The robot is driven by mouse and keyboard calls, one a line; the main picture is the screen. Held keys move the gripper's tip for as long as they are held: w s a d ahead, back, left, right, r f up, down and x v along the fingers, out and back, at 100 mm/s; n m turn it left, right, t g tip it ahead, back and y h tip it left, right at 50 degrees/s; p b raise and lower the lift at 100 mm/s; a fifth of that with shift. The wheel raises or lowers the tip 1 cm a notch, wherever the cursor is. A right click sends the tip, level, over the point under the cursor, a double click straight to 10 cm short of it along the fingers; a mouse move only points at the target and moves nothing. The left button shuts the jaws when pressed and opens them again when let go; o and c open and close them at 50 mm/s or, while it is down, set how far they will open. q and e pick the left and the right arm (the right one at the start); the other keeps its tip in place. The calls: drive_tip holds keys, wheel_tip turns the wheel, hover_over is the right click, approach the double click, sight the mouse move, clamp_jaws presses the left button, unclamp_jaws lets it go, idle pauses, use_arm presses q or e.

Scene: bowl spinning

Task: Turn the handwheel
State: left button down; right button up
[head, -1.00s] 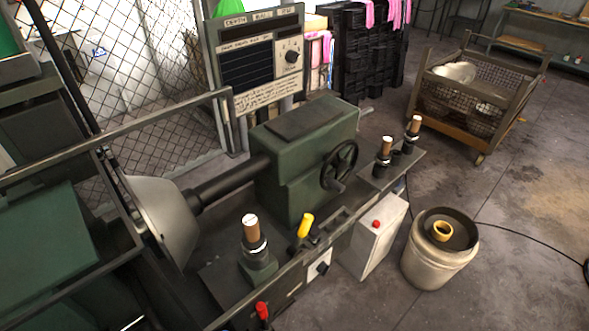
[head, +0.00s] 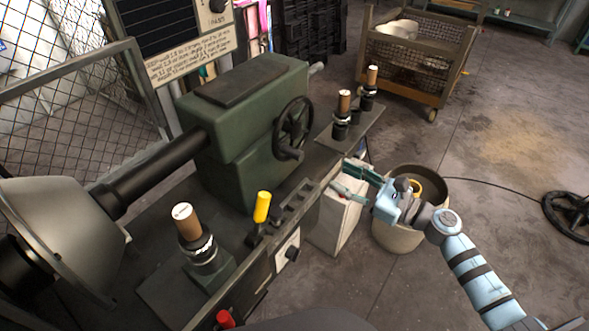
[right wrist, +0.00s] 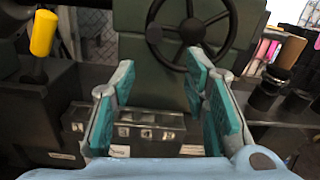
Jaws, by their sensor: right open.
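The black spoked handwheel (head: 293,128) is on the right end of the green headstock (head: 245,125) of a lathe-like machine. It has a small knob on its lower rim. In the right wrist view the handwheel (right wrist: 192,32) shows at the top, beyond the fingers. My right gripper (head: 345,178) is open and empty, to the right of and below the handwheel and apart from it. Its teal-padded fingers (right wrist: 163,68) point toward the machine. My left gripper is not in view.
A yellow-handled lever (head: 262,208) and a brown-topped post (head: 188,225) stand in front. A bucket (head: 395,238) is below my right arm.

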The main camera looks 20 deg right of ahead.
sight(302, 157)
drive_tip(key=shift+n+y, duration=0.3)
drive_tip(key=shift+n, duration=0.3)
drive_tip(key=x, duration=0.4)
drive_tip(key=p+x, duration=0.1)
drive_tip(key=x, duration=0.9)
drive_tip(key=shift+s+a+r+p, duration=0.15)
drive_tip(key=shift+a+r+p, duration=0.2)
drive_tip(key=shift+a, duration=0.1)
drive_tip(key=shift+c, duration=0.6)
clamp_jaws()
